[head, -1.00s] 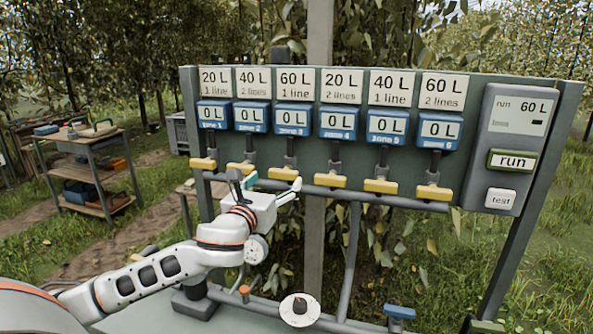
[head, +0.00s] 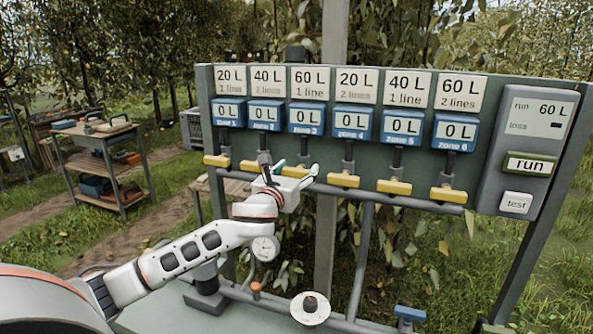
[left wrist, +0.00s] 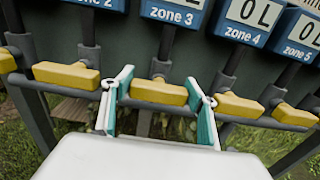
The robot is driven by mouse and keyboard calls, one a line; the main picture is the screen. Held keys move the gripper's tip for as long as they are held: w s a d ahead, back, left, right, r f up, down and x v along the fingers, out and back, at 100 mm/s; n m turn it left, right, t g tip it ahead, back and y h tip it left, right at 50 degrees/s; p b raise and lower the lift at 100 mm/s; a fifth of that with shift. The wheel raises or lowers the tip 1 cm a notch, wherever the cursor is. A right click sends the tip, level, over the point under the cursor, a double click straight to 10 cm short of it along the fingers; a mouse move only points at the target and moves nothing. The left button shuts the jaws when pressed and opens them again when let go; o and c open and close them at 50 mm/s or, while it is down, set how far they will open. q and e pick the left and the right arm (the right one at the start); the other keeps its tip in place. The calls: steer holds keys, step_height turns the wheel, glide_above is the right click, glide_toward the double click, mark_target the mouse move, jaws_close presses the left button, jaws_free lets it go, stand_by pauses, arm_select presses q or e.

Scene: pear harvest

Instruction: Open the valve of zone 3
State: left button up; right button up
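The zone 3 valve has a yellow bar handle (left wrist: 158,92) lying crosswise under its blue zone 3 display (left wrist: 174,12). In the head view that display (head: 307,118) reads 0 L, and the handle is mostly hidden by my gripper. My left gripper (head: 289,173) is open at the handle. In the left wrist view its teal-padded fingers (left wrist: 160,103) stand apart, one near each end of the handle. I cannot tell whether they touch it. My right gripper is not in view.
The zone 2 handle (left wrist: 66,76) and zone 4 handle (left wrist: 240,107) sit close on either side of my fingers. A control box with a run button (head: 530,164) is at the right. A gauge (head: 264,248) and white round dial (head: 310,308) are below.

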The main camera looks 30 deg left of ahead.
arm_select(q)
steer(key=c, duration=0.4)
steer(key=n, duration=0.4)
steer(key=shift+a, duration=0.2)
steer(key=n, duration=0.5)
steer(key=shift+s+a+f, duration=0.1)
steer(key=shift+a+f, duration=0.05)
steer(key=n, duration=0.4)
steer(key=shift+a+f, duration=0.1)
steer(key=shift+f, duration=0.05)
steer(key=shift+f+n, duration=0.15)
steer(key=shift+n, duration=2.25)
